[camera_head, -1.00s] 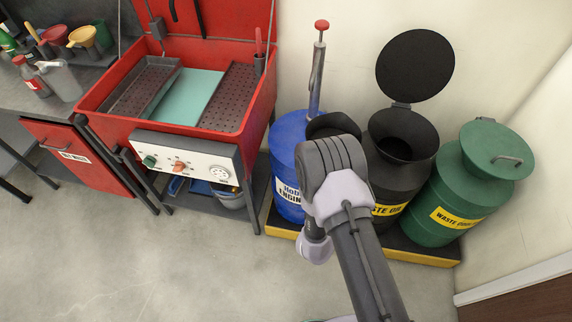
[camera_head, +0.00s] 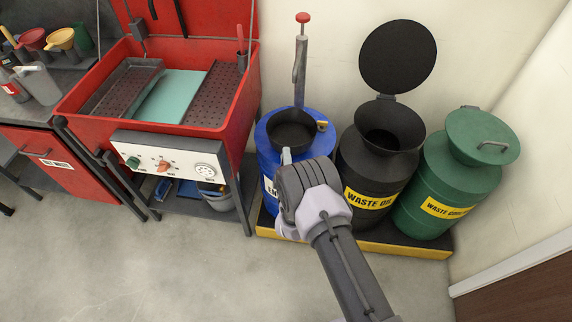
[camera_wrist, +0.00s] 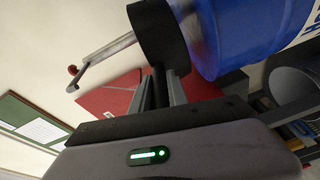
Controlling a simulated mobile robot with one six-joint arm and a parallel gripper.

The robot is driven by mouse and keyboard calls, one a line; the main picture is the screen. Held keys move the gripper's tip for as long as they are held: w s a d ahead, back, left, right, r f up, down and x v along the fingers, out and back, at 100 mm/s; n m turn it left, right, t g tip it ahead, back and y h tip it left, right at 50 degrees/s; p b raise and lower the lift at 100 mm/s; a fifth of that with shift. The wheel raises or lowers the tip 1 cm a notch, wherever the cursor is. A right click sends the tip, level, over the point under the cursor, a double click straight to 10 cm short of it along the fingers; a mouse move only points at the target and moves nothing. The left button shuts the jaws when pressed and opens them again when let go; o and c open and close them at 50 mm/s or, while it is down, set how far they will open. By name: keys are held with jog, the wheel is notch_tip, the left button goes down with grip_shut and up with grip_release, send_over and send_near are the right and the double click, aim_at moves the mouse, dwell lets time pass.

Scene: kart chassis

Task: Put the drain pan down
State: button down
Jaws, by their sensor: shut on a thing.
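The drain pan, a round black pan (camera_head: 293,128), shows in the head view over the top of the blue drum (camera_head: 270,165). Its open side faces up. In the wrist view the dark pan (camera_wrist: 158,38) is at the top middle, seen side-on and held between the fingers. My gripper (camera_wrist: 160,82) is shut on it. In the head view my arm hides most of the gripper and part of the drum's front. I cannot tell whether the pan touches the drum.
A pump with a red knob (camera_head: 302,18) rises behind the pan. A black waste oil drum (camera_head: 365,180) with a funnel and raised lid and a green drum (camera_head: 445,190) stand to the right on a yellow-edged platform (camera_head: 400,247). A red parts washer (camera_head: 235,115) stands left.

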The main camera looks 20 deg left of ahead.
jog(key=f+b, duration=0.1)
jog(key=f, duration=0.1)
jog(key=w+f+b, duration=0.1)
jog(key=shift+a+f, duration=0.1)
jog(key=shift+f, duration=0.25)
jog(key=c, duration=1.7)
grip_release()
jog(key=shift+s+f, duration=0.1)
jog(key=o, duration=0.4)
jog(key=p+v, duration=0.4)
jog(key=v, duration=0.8)
